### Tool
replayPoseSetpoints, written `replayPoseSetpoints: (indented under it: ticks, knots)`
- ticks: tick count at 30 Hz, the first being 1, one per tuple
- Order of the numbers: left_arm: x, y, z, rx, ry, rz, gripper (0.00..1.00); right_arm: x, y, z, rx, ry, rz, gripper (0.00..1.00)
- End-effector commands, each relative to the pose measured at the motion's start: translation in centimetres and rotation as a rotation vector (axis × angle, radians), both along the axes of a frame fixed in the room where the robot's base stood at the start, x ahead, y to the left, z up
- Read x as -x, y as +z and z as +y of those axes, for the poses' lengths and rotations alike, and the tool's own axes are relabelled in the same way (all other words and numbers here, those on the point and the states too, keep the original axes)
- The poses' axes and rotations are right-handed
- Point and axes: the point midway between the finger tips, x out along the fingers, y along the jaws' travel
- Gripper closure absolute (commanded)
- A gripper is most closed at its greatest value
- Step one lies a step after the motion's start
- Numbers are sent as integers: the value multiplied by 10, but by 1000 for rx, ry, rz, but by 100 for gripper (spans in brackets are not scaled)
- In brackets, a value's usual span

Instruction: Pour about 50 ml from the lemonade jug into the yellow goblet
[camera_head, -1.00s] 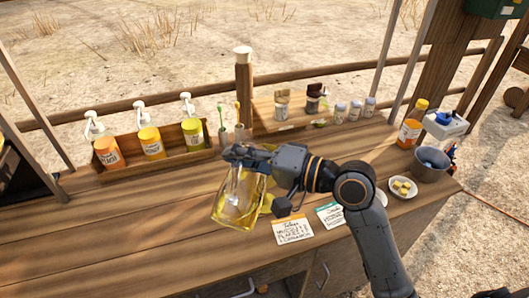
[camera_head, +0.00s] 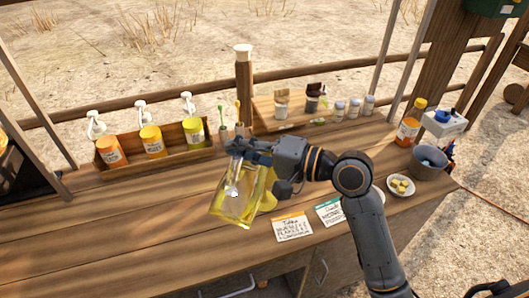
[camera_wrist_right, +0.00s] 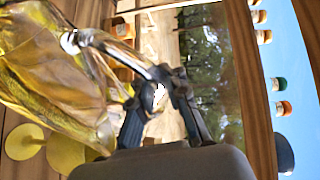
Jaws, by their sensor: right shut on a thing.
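The lemonade jug (camera_head: 238,203) is a clear glass jug with yellow liquid, held tilted above the counter in the head view. My right gripper (camera_head: 252,152) is shut on it near its top. In the right wrist view the jug (camera_wrist_right: 50,75) fills the left side, and the right gripper (camera_wrist_right: 158,98) closes on its handle. The yellow goblet (camera_head: 268,202) stands just right of the jug and is partly hidden behind it and my arm. Its yellow foot and stem (camera_wrist_right: 62,150) show in the right wrist view. I cannot tell whether liquid flows. My left gripper is not in view.
A wooden rack (camera_head: 165,160) holds pump bottles at the left. Two cards (camera_head: 292,227) lie in front. A plate with yellow pieces (camera_head: 401,187), a grey bucket (camera_head: 430,160) and an orange bottle (camera_head: 411,122) stand at the right. The left front counter is clear.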

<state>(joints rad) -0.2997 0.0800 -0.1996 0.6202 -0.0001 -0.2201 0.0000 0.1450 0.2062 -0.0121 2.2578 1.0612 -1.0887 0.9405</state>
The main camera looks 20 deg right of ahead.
Motion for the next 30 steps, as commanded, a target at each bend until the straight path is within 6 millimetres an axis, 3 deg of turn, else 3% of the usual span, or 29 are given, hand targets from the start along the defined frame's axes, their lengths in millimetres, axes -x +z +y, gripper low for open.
replayPoseSetpoints:
  ticks: [20, 30]
  knots:
    - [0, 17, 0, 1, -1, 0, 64, -12, 14, -9, -65, 1, 69, 100]
    - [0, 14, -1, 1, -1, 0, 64, -12, 12, -8, -57, 2, 58, 100]
